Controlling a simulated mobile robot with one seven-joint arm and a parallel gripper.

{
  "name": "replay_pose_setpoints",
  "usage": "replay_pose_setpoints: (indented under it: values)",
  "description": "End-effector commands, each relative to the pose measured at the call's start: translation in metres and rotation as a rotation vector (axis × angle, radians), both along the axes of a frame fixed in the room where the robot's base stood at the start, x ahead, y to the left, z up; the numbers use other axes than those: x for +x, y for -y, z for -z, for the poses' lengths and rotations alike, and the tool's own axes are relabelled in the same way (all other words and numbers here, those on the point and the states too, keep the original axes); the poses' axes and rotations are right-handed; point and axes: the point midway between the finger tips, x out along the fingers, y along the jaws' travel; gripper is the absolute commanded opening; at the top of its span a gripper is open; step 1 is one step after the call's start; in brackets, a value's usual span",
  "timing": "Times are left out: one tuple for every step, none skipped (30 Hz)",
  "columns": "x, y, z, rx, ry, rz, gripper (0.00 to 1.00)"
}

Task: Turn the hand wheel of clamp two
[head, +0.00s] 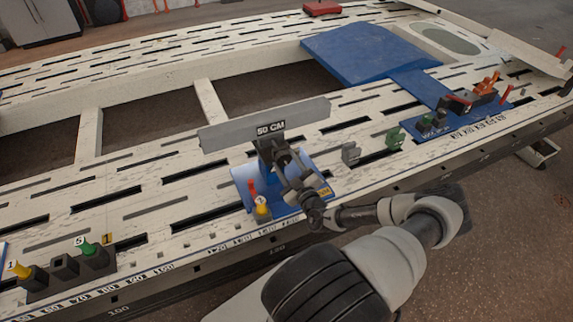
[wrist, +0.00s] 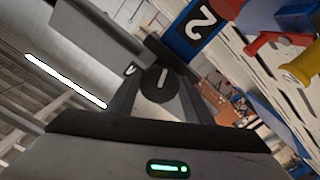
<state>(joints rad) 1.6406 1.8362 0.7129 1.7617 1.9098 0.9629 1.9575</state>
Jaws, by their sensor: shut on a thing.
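Clamp two stands on a blue plate (head: 245,183) at the front edge of the bench; a blue label reading 2 (wrist: 199,24) shows in the wrist view. Its hand wheel (wrist: 159,86) is a dark round disc with a pale line mark, between my two fingers. My gripper (head: 274,152) is shut on the hand wheel, which my gripper mostly hides in the head view. A grey bar marked 50 CM (head: 225,134) lies across just above.
A red handle (head: 253,190) and a yellow knob (head: 262,208) stand close to the left of my gripper. A holder with yellow and green knobs (head: 90,249) sits at the lower left.

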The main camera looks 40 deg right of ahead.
Motion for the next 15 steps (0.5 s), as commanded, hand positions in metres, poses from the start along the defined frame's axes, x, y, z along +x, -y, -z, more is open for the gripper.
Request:
replay_pose_setpoints:
  values:
    - [-0.0002, -0.0016, 0.0013, 0.027, 0.006, -0.003, 0.24]
    - [-0.0002, -0.0018, 0.0013, 0.044, 0.010, -0.002, 0.24]
    - [-0.0002, -0.0018, 0.0012, 0.062, 0.015, -0.002, 0.24]
    - [-0.0001, -0.0020, 0.0012, 0.076, 0.018, -0.002, 0.24]
    - [0.0000, -0.0020, 0.0010, 0.087, 0.021, -0.002, 0.24]
    - [0.0000, -0.0022, 0.0010, 0.102, 0.024, -0.003, 0.24]
    - [0.0000, -0.0022, 0.0009, 0.111, 0.026, -0.003, 0.24]
    - [0.0000, -0.0023, 0.0008, 0.119, 0.028, -0.003, 0.24]
    - [0.0001, -0.0024, 0.0008, 0.129, 0.030, -0.003, 0.24]
    - [0.0001, -0.0025, 0.0007, 0.136, 0.032, -0.003, 0.24]
    - [0.0001, -0.0025, 0.0006, 0.141, 0.033, -0.003, 0.24]
    - [0.0001, -0.0026, 0.0005, 0.147, 0.035, -0.003, 0.24]
    - [0.0001, -0.0026, 0.0006, 0.150, 0.035, -0.003, 0.24]
    - [0.0001, -0.0026, 0.0004, 0.153, 0.036, -0.003, 0.24]
    - [0.0001, -0.0026, 0.0004, 0.156, 0.037, -0.003, 0.24]
